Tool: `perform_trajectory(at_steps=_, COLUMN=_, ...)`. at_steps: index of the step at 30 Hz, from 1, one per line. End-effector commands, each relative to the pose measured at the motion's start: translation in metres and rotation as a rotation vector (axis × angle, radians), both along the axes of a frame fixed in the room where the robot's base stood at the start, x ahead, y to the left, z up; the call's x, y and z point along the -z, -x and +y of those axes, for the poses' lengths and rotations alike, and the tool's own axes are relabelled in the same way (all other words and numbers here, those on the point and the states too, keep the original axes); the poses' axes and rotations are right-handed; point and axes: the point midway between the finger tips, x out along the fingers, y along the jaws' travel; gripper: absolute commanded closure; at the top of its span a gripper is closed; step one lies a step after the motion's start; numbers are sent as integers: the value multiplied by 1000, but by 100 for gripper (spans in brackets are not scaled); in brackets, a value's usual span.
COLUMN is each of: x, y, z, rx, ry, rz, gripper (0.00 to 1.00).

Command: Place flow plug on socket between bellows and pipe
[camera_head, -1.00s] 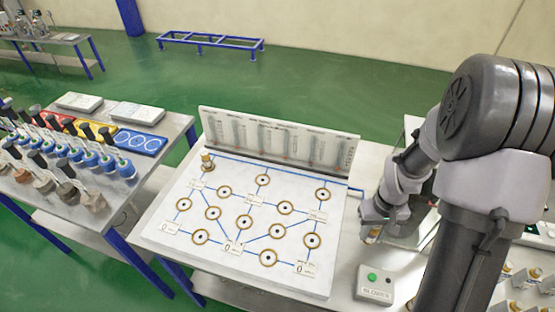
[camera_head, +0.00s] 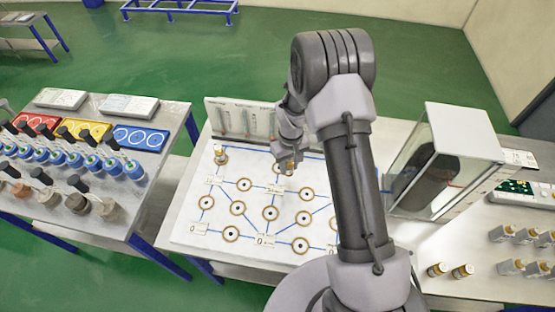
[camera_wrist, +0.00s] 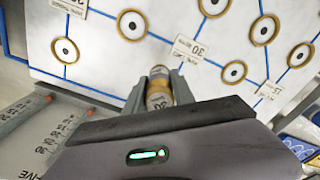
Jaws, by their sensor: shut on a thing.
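My gripper (camera_head: 287,167) is shut on a small brass-and-grey flow plug (camera_wrist: 158,88) and holds it above the white socket board. In the wrist view the plug sits between the two fingers (camera_wrist: 158,90), with part of a number on its face. The white board (camera_head: 190,236) carries brass-ringed sockets joined by blue lines, such as one socket (camera_head: 244,184) left of my gripper and another (camera_wrist: 132,24) in the wrist view. A brass fitting (camera_head: 221,155) stands at the board's upper left. My arm hides the board's right part, and I cannot read which labels name bellows or pipe.
An upright gauge panel (camera_head: 240,119) stands along the board's back edge. A glass case (camera_head: 455,150) with a dark cylinder is on the right. Two loose plugs (camera_head: 450,271) and several grey blocks (camera_head: 515,235) lie to the right.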

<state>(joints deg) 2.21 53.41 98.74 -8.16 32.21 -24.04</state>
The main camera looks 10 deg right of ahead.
Motion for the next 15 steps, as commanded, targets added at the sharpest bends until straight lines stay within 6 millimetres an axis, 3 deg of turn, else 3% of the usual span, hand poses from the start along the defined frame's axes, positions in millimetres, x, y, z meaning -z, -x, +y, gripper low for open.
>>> perform_trajectory(at_steps=3, x=3, y=-33, z=12, rx=-1, ry=0, rz=-1, gripper=100)
perform_trajectory(at_steps=6, x=5, y=-49, z=17, rx=0, ry=0, rz=0, gripper=100)
perform_trajectory(at_steps=9, x=11, y=-54, z=19, rx=0, ry=0, rz=2, gripper=100)
perform_trajectory(at_steps=15, x=41, y=-54, z=19, rx=2, ry=0, rz=1, gripper=100)
